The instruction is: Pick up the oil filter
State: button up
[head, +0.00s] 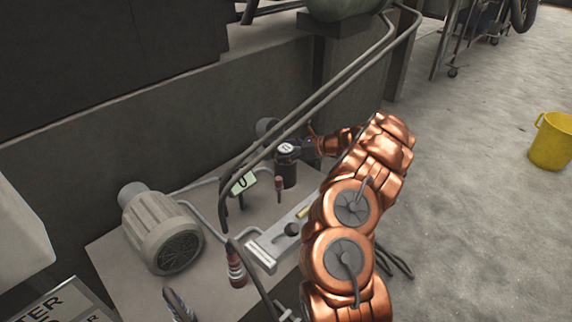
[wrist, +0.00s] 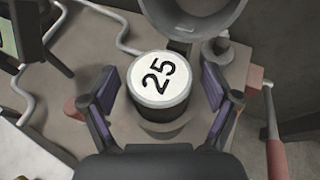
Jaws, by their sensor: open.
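The oil filter (head: 287,173) looks like a dark upright cylinder with a white round top, standing on the bench in the head view. My gripper (wrist: 158,90) is open, with one finger on each side of the filter and a visible gap on both sides. In the head view my gripper (head: 306,147) is small and reaches in from the right, partly behind the filter. The lower part of the filter is mostly hidden in the wrist view.
A grey motor (head: 163,232) stands at the bench's left. Long pipes (head: 330,80) slant above the bench near my arm. A red-handled tool (wrist: 274,140) is right of my gripper in the wrist view. A yellow bucket (head: 551,142) stands on open floor at right.

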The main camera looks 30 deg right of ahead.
grip_shut()
dwell(0.8)
